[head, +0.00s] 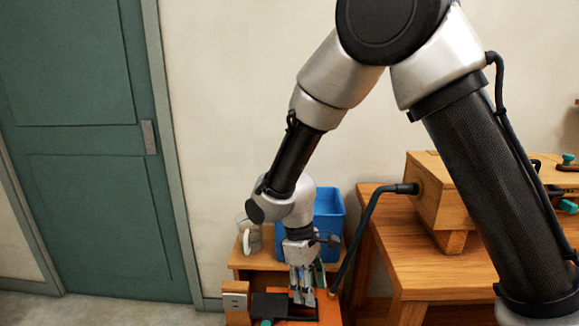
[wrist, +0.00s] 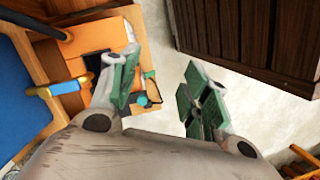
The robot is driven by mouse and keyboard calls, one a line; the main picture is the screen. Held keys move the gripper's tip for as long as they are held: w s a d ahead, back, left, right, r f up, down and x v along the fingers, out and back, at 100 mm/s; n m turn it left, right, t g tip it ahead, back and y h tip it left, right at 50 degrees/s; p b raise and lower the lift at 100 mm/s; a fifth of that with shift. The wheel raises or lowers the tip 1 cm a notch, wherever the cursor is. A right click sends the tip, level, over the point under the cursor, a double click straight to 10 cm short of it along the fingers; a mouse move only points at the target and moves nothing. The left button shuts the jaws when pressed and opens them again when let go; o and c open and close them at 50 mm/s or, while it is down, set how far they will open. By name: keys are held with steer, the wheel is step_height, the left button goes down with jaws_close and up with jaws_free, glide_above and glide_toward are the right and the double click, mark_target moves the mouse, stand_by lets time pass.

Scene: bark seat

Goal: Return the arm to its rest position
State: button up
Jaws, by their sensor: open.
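My gripper (head: 303,290) hangs at the end of my bent arm in the head view, pointing down in front of a blue bin (head: 329,215) and over a low wooden stand. In the wrist view my gripper (wrist: 160,88) has its two green-padded fingers spread apart. The arm reaches forward and down from the upper right of the head view.
A glass mug (head: 249,236) stands left of the bin. A wooden workbench (head: 430,262) carrying a wooden box (head: 440,195) is on the right. A green door (head: 85,150) is at left. A dark slatted wooden piece (wrist: 255,40) shows in the wrist view.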

steer(key=s+d+r+m+t+y, duration=0.1)
steer(key=s+d+r+m+t, duration=0.2)
steer(key=d+r, duration=1)
steer(key=s+d+r+m+t+y, duration=0.1)
steer(key=s+d+r+m+t, duration=0.2)
steer(key=s+d+r+m, duration=0.6)
steer(key=d+r, duration=0.4)
steer(key=d, duration=0.5)
steer(key=shift+d+r, duration=0.15)
steer(key=shift+d, duration=0.25)
